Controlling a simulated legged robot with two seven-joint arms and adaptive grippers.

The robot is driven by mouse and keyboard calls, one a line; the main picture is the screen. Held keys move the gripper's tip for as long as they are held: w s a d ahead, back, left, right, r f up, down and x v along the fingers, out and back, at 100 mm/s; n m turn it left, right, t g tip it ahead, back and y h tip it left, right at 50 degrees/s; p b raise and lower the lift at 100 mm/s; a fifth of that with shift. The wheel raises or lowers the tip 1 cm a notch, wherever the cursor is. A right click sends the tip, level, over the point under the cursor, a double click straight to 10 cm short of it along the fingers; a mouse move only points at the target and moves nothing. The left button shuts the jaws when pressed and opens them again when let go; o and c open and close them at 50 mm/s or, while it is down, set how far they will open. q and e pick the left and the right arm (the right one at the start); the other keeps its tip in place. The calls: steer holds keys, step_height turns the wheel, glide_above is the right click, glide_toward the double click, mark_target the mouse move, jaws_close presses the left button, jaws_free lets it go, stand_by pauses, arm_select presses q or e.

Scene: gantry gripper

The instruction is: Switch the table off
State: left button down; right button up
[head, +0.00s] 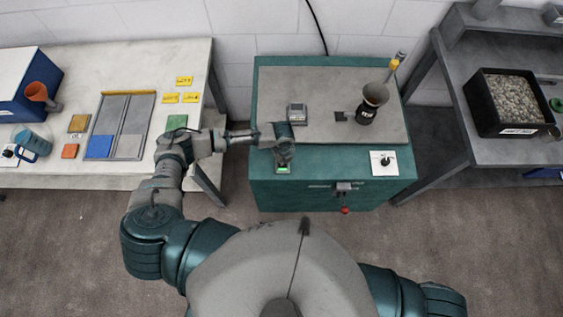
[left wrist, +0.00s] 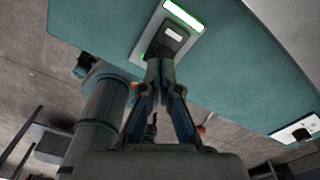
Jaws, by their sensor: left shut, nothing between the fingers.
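The table (head: 330,185) is a teal cabinet with a grey top, in the middle of the head view. A switch (head: 283,169) with a lit green bar sits on its front left face. In the left wrist view the switch (left wrist: 172,38) has a pale plate, a dark rocker with a white mark, and the lit bar at its upper end. My left gripper (head: 284,155) is shut and empty. In the left wrist view its fingertips (left wrist: 161,65) are at the rocker's lower edge; I cannot tell whether they touch. My right gripper is out of view.
A white plate with a black knob (head: 384,161) is on the table's front right. A red-tipped lever (head: 345,210) hangs at front centre. A small grey device (head: 297,113) and a dark funnel-topped vessel (head: 372,100) stand on top. Side benches flank the table.

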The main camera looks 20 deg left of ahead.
arm_select(q)
steer(key=shift+f+b, duration=0.65)
steer(key=shift+f, duration=0.65)
stand_by(0.4)
step_height(320, 180, up, 7)
steer(key=p, duration=0.7)
steer(key=shift+r, duration=0.1)
stand_by(0.4)
